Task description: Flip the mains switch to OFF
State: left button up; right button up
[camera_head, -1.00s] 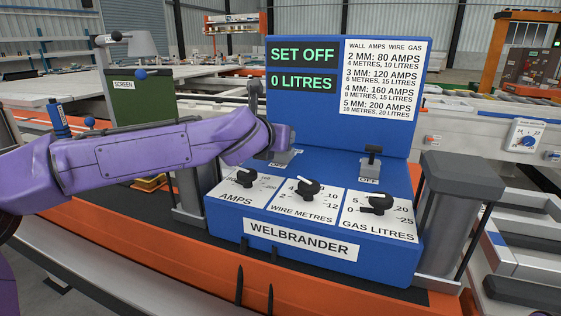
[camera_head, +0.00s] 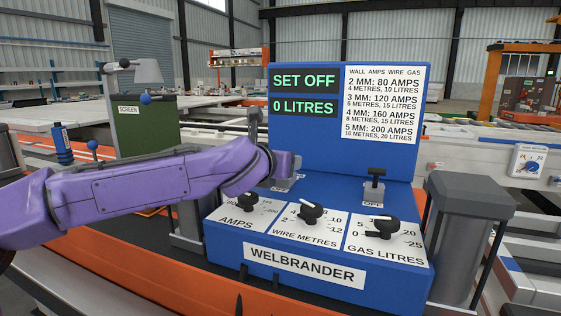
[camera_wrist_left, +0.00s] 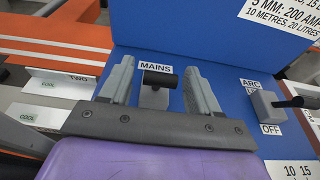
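The mains switch shows in the left wrist view as a black crossbar handle (camera_wrist_left: 160,79) on a grey base, below a MAINS label (camera_wrist_left: 156,67). My left gripper (camera_wrist_left: 158,74) is open, one finger on each side of the handle, with visible gaps. In the head view my left gripper (camera_head: 287,164) covers most of the mains switch; an OFF label (camera_head: 281,189) shows below it. The blue WELBRANDER panel (camera_head: 300,130) reads SET OFF and 0 LITRES on its display (camera_head: 304,92). My right gripper is not in view.
The arc switch (camera_head: 372,188) stands to the right on the panel; it also shows in the left wrist view (camera_wrist_left: 266,104). AMPS (camera_head: 246,202), WIRE METRES (camera_head: 310,212) and GAS LITRES (camera_head: 384,226) knobs sit in front. A grey post (camera_head: 462,240) stands right of the panel.

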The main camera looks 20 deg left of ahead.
pick_arm(q)
jog(key=v, duration=1)
jog(key=shift+s, duration=0.25)
